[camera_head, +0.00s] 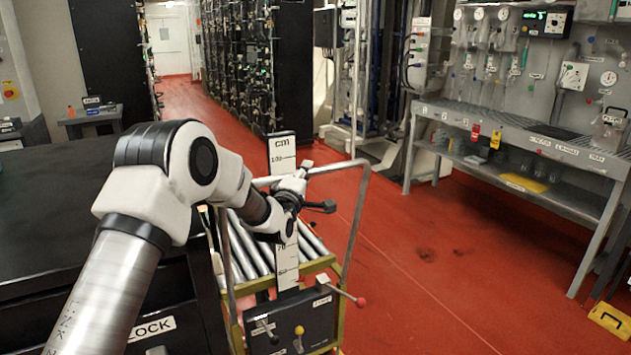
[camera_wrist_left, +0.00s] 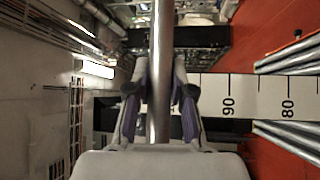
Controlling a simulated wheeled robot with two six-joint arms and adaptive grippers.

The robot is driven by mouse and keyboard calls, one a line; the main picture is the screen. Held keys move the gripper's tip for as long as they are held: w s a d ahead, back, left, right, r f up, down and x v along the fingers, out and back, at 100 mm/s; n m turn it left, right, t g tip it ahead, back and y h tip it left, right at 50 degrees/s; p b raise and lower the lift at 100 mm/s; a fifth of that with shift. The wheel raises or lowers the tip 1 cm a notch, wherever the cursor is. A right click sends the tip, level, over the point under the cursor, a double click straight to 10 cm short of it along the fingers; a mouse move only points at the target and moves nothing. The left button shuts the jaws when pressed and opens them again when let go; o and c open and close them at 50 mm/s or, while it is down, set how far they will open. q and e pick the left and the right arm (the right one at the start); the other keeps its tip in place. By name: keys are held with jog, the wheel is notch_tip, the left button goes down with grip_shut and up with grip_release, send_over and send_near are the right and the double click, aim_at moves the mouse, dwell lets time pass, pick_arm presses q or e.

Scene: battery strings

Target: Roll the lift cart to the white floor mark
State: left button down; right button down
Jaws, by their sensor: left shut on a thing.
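The lift cart (camera_head: 328,330) stands on the red floor beside the dark bench. It has a yellow-green frame, a roller top and a dark front box with levers. Its grey tubular push handle (camera_head: 356,225) rises toward me. My left gripper (camera_head: 298,188) is at the top bar of the handle. In the left wrist view the gripper (camera_wrist_left: 161,88) has its fingers on both sides of the metal bar (camera_wrist_left: 161,40), shut on it. A white upright cm scale (camera_head: 282,153) stands on the cart. I see no white floor mark. My right gripper is out of view.
A black bench (camera_head: 60,230) stands close on the left of the cart. A grey workbench (camera_head: 520,140) with tools lines the right wall, with a yellow object (camera_head: 610,318) on the floor. Battery racks (camera_head: 255,70) stand behind. The red floor (camera_head: 430,220) between is clear.

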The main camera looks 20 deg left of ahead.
pick_arm(q)
jog(key=shift+a+f, duration=0.1)
jog(key=shift+f, duration=0.45)
